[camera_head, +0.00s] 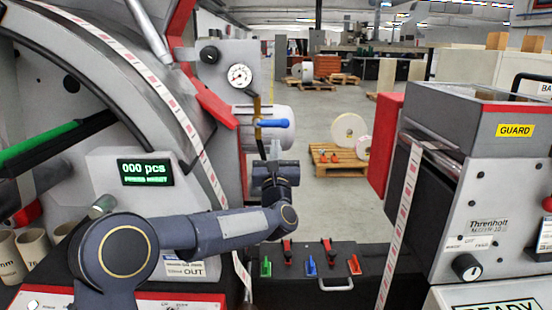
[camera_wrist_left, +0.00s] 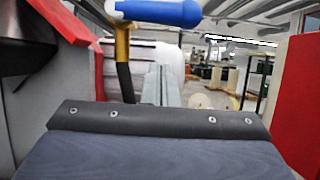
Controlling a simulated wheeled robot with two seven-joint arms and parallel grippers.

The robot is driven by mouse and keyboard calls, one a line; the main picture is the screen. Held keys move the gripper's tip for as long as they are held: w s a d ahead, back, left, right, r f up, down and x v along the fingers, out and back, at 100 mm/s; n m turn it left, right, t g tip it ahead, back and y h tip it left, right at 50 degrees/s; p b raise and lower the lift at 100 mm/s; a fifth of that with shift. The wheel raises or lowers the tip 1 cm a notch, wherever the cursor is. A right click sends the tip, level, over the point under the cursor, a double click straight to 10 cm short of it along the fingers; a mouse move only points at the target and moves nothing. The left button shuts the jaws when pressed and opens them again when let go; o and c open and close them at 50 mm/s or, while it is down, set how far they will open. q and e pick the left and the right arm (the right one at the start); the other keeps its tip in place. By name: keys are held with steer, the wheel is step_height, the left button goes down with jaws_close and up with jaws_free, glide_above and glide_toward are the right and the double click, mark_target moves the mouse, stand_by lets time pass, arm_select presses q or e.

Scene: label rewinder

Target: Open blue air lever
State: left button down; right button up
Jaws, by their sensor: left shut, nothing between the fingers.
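The blue air lever (camera_head: 271,123) sits on a brass-coloured valve stem below a round pressure gauge (camera_head: 240,76). Its handle lies about level and points right. My left gripper (camera_head: 274,147) is just below the handle, pointing up, shut and empty. In the left wrist view the lever's blue handle (camera_wrist_left: 160,12) is at the top edge, with the closed fingers (camera_wrist_left: 161,84) below it. I cannot tell whether the fingertips touch the handle. My right gripper is not in view.
The large grey rewinder with its green counter display (camera_head: 145,172) fills the left. A grey GUARD unit (camera_head: 490,118) stands at the right. A dark panel with small coloured levers (camera_head: 311,265) lies below my arm. Open floor shows between the machines.

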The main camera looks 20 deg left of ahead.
mark_target(271, 123)
arm_select(q)
steer(key=shift+s+d+r+p, duration=0.1)
steer(key=shift+s+r+p, duration=0.15)
steer(key=shift+r, duration=0.55)
steer(key=shift+s+d+r+p, duration=0.1)
steer(key=shift+s+r, duration=0.1)
steer(key=shift+r, duration=0.55)
